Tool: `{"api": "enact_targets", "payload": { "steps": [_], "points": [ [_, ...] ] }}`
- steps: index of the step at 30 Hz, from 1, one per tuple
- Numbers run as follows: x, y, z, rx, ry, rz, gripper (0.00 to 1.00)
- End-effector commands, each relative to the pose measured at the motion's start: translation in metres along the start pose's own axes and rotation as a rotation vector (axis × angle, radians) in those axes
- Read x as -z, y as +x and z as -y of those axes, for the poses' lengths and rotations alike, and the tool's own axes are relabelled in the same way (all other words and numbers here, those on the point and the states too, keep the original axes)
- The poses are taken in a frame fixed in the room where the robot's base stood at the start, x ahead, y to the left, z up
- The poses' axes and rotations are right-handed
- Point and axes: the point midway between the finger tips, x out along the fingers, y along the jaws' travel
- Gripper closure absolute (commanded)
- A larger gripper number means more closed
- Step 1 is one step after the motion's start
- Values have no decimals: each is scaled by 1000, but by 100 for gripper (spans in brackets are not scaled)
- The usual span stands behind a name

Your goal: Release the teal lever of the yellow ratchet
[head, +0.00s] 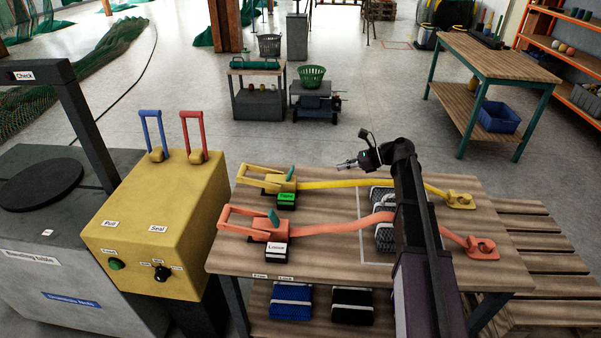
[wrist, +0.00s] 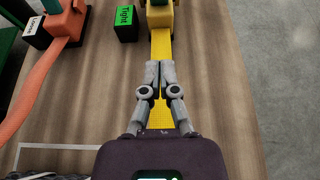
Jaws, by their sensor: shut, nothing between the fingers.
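The yellow ratchet (head: 268,181) sits at the back left of the wooden table, with a yellow handle at its left and a yellow strap (head: 335,184) running right from it. Its teal lever (head: 291,172) sticks up at the strap end. A green block reading "Tight" (head: 287,197) is in front of it. My gripper (wrist: 167,65) is shut and empty above the strap, short of the ratchet body. The head view shows my gripper (head: 345,165) right of the ratchet.
A coral ratchet (head: 268,228) with its own teal lever and a white "Loose" block (head: 273,250) lies in front, its coral strap (head: 345,226) crossing the table. A yellow control box (head: 160,215) with blue and red handles stands left. Dark mesh bundles (head: 383,236) lie under the straps.

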Motion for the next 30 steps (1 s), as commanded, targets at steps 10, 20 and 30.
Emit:
{"api": "enact_targets", "payload": {
  "steps": [10,20,30],
  "points": [
    [1,5,0,0,-2,-2,100],
    [3,38,0,-1,-3,-2,100],
    [4,87,0,0,-2,-2,100]
  ]
}}
